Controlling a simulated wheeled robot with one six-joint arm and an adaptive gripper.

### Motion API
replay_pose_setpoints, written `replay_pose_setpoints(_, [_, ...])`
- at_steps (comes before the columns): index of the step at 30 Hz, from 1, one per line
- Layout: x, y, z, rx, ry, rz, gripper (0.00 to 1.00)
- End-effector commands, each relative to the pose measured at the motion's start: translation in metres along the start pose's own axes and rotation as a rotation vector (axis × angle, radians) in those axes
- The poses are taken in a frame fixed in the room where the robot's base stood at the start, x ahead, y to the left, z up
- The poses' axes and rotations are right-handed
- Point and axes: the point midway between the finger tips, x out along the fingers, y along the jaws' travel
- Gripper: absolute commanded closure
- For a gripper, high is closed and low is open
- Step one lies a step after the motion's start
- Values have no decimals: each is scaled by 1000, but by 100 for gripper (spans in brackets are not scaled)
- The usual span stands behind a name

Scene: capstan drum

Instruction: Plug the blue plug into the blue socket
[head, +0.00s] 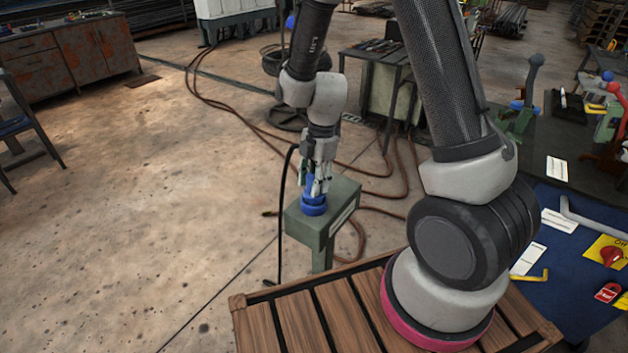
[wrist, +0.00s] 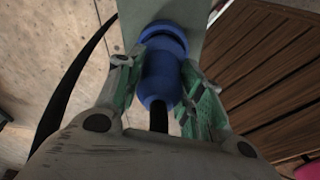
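The blue plug (wrist: 160,75) is upright between my gripper's two fingers, with its black cable end towards the palm. My gripper (head: 318,186) points down over the green pedestal; it also shows in the wrist view (wrist: 164,62), with its green-padded fingertips against both sides of the plug. The blue socket (head: 313,207) is a round ring on top of the pedestal; it also shows in the wrist view (wrist: 165,28) just past the plug. The plug lines up with the socket and appears to meet it. The contact and any depth of insertion are hidden.
The green pedestal (head: 325,230) stands beside a slatted wooden platform (head: 290,325). A black cable (head: 281,225) hangs to the floor left of the pedestal. Brown hoses (head: 380,165) lie behind it. A blue-covered bench (head: 560,290) is at right. The floor at left is open.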

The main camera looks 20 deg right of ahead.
Motion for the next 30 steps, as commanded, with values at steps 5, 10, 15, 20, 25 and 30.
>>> replay_pose_setpoints(5, [0, 0, 0, 0, 0, 0, 39])
replay_pose_setpoints(10, [0, 0, 0, 0, 0, 0, 39])
replay_pose_setpoints(15, [-6, 1, 0, 0, 0, 3, 39])
replay_pose_setpoints(20, [-33, 1, 0, -1, 0, 6, 39])
replay_pose_setpoints(25, [-73, 1, 0, -1, 0, 7, 39])
replay_pose_setpoints(30, [-104, 1, 0, 0, 0, 4, 39])
